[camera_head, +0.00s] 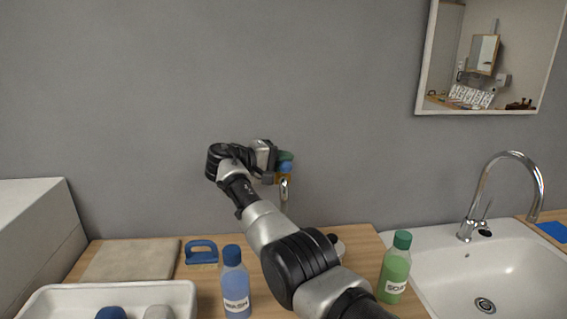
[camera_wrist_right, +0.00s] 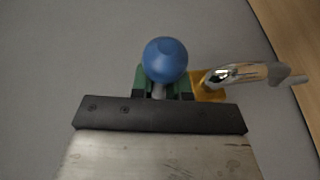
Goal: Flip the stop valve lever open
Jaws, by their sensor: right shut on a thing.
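The stop valve is on the grey wall, with a brass-coloured body (camera_wrist_right: 207,92) and a chrome spout (camera_wrist_right: 250,74). Its lever ends in a round blue knob (camera_wrist_right: 166,60), which also shows small in the head view (camera_head: 286,167). My right gripper (camera_wrist_right: 163,88) has its green-padded fingers closed on both sides of the lever's stem, just under the knob. In the head view my right gripper (camera_head: 279,160) is at the wall, above the chrome spout (camera_head: 284,191), and partly covers the valve. The rest of the lever is hidden by the gripper. My left gripper is out of view.
Below my right arm, a wooden counter (camera_head: 215,290) holds a blue bottle (camera_head: 235,283), a green bottle (camera_head: 395,268), a blue handled tool (camera_head: 201,252) and a beige slab (camera_head: 130,260). A white tray (camera_head: 175,297) is front left. A sink (camera_head: 525,265) with a tap (camera_head: 512,155) is right.

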